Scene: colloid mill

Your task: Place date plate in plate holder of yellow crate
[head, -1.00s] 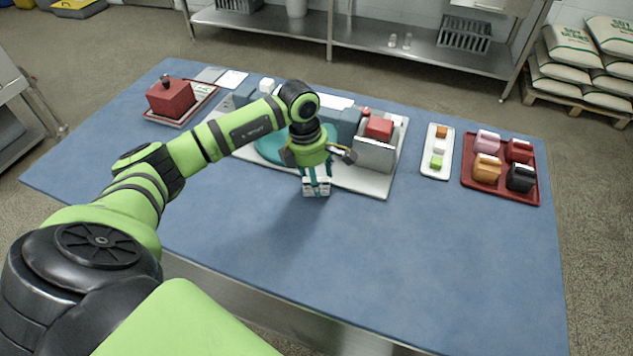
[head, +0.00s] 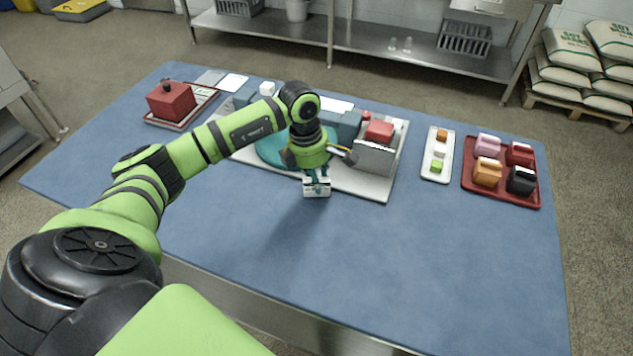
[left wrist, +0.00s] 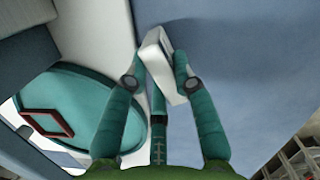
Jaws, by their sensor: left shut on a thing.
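My left gripper (head: 317,181) is shut on a small white block (head: 317,191) at the front edge of the white board. The block has a dark mark on its face; I cannot tell whether it is the date plate. In the left wrist view the white block (left wrist: 154,58) sits tilted between the teal fingertips (left wrist: 160,82), and the fingers hide part of it. I cannot make out a plate holder. A yellow and grey container (head: 78,9) stands on the floor at the far left; I cannot tell if it is the yellow crate. My right gripper is not in view.
The white board (head: 372,187) carries a teal disc (head: 268,152) and a grey box with a red block (head: 380,131). A white tray (head: 437,175) and a red tray (head: 520,201) hold small blocks at right. The blue table's front (head: 400,270) is clear.

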